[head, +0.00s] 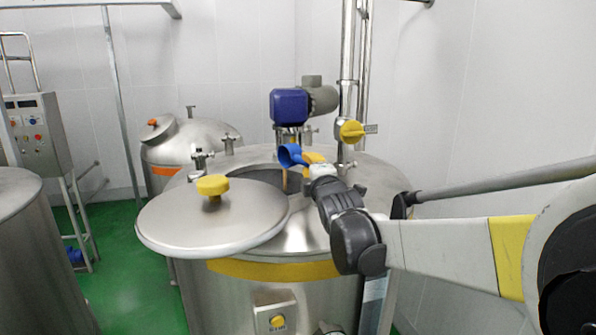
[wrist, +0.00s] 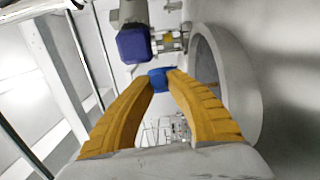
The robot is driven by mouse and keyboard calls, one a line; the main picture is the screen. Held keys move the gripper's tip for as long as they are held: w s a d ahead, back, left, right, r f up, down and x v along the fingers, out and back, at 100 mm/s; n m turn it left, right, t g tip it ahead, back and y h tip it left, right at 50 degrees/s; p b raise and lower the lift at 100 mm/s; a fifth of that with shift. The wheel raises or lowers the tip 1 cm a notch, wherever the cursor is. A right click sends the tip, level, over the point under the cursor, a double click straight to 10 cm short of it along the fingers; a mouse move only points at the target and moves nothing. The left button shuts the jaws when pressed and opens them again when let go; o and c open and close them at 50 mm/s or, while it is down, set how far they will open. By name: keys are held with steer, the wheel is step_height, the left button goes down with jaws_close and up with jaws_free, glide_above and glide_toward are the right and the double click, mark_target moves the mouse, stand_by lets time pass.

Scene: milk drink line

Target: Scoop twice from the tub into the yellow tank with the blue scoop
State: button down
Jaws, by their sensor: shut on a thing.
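The yellow tank (head: 300,272) is the large steel vessel with a yellow band in the head view. Its round lid (head: 165,228) is swung aside to the left, leaving a dark opening (head: 262,176). My gripper (head: 305,157) is shut on the blue scoop (head: 289,155) and holds it above this opening, with the scoop tilted. In the wrist view, blue of the scoop (wrist: 158,79) shows between the orange fingertips; most of the scoop is hidden. A thin tan streak (head: 284,181) hangs below the scoop; I cannot tell whether it is powder. The tub is not in view.
A blue motor (head: 289,107) and a steel pipe with a yellow valve handle (head: 351,131) stand close behind the opening. The lid's yellow knob (head: 213,186) sticks up at left. Another tank with an orange band (head: 164,171) stands behind.

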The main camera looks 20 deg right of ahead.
steer(key=shift+f+n+t+b, duration=0.3)
steer(key=shift+n+t+b, duration=0.2)
steer(key=shift+n+b, duration=0.5)
stand_by(1.2)
steer(key=r+m+g+p, duration=0.1)
steer(key=m+p, duration=0.2)
steer(key=m+g+y+p, duration=0.1)
steer(key=m+g+p, duration=0.1)
steer(key=m+p, duration=0.1)
steer(key=d+r+m+g+p, duration=0.1)
steer(key=m+g+p, duration=0.1)
steer(key=p, duration=0.3)
steer(key=shift+w+r+m+y, duration=0.15)
steer(key=shift+r+m+y, duration=0.2)
steer(key=shift+m, duration=0.35)
steer(key=shift+a+y, duration=0.25)
steer(key=shift+a, duration=0.1)
steer(key=shift+f, duration=0.1)
